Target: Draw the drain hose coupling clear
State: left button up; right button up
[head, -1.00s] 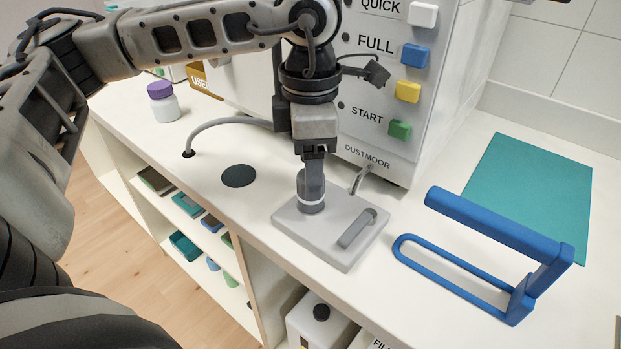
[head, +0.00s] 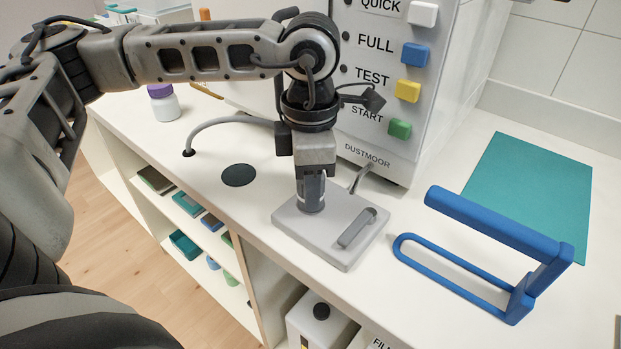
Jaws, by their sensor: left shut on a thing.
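The drain hose coupling (head: 311,203) is a grey cylinder standing upright on a light grey block (head: 335,249) on the counter. My left gripper (head: 311,183) points straight down over it and is shut on its upper part, so the fingers hide much of it. The coupling's lower end still meets the block's top. A dark grey lever (head: 357,228) lies on the block to the right of the coupling. My right gripper is not in view.
The white machine (head: 385,100) with coloured buttons stands close behind my left gripper. A grey hose (head: 225,121) enters a hole in the counter. A blue frame handle (head: 495,240) and teal mat (head: 530,190) lie at right. A purple-capped bottle (head: 166,106) stands at left.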

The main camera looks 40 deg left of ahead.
pick_arm(q)
jog(key=shift+r, duration=0.2)
jog(key=shift+r+p, duration=0.85)
jog(key=shift+r, duration=0.65)
jog(key=shift+r, duration=0.15)
notch_tip(320, 180, up, 5)
jog(key=p, duration=0.3)
jog(key=shift+r+p, duration=0.65)
jog(key=shift+r, duration=0.35)
